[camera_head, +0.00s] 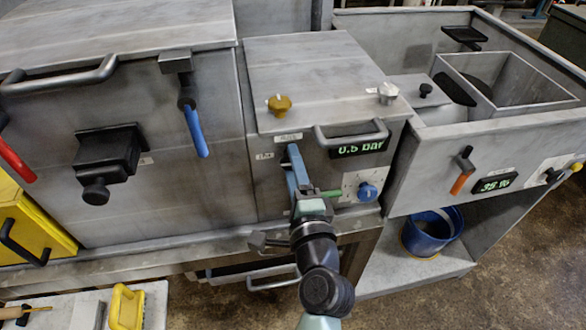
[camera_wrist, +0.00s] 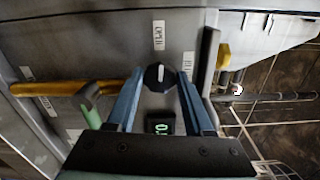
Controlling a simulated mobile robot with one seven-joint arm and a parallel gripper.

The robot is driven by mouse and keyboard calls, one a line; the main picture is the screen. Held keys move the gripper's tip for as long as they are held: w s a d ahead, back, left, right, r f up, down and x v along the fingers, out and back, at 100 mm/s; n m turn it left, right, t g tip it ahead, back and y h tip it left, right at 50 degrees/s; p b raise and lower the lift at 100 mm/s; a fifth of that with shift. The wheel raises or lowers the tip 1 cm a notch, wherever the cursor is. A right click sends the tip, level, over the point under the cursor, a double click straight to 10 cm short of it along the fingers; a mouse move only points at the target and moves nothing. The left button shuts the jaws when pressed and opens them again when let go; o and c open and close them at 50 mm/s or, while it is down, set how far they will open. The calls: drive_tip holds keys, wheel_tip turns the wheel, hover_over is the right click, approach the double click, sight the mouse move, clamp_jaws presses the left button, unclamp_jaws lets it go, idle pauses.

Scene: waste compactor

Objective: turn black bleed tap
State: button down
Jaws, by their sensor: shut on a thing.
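The black bleed tap (camera_wrist: 158,77) is a round black knob with a white mark, on the grey front panel in the wrist view. Its white mark points roughly toward the upper white label (camera_wrist: 158,35); a second label (camera_wrist: 188,64) sits to its right. My gripper (camera_wrist: 159,80) has its two blue fingers on either side of the tap, shut on it. In the head view my gripper (camera_head: 293,150) reaches the middle box's front panel and hides the tap.
A green display (camera_head: 360,147) reads about 0.5 bar beside my gripper. A bar handle (camera_head: 350,138), a blue knob (camera_head: 367,192) and a yellow knob (camera_head: 279,104) are close by. A blue lever (camera_head: 195,130) hangs on the left box.

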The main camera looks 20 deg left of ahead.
idle(0.5)
drive_tip(key=shift+c, duration=1.5)
unclamp_jaws()
drive_tip(key=shift+s, duration=0.1)
drive_tip(key=b+v, duration=0.2)
drive_tip(key=v, duration=1.1)
